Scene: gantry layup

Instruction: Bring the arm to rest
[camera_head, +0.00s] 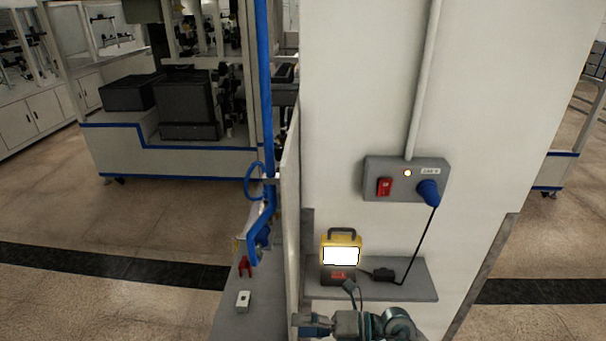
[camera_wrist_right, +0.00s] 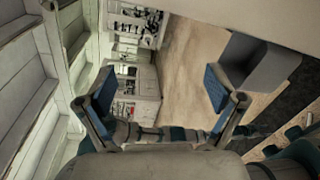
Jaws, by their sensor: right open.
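My right gripper (camera_head: 312,325) is at the bottom edge of the head view, in front of the white column and below the small grey shelf. In the right wrist view its two blue-padded fingers stand wide apart, with the open gap (camera_wrist_right: 160,92) empty between them. Part of my right arm shows beside it. My left gripper is in neither view.
A lit yellow lamp (camera_head: 341,248) stands on the grey shelf (camera_head: 415,285) beside a black adapter (camera_head: 383,275). A cord runs up to a blue plug (camera_head: 428,192) in the grey socket box (camera_head: 372,170). A blue pipe (camera_head: 264,90) runs down at left.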

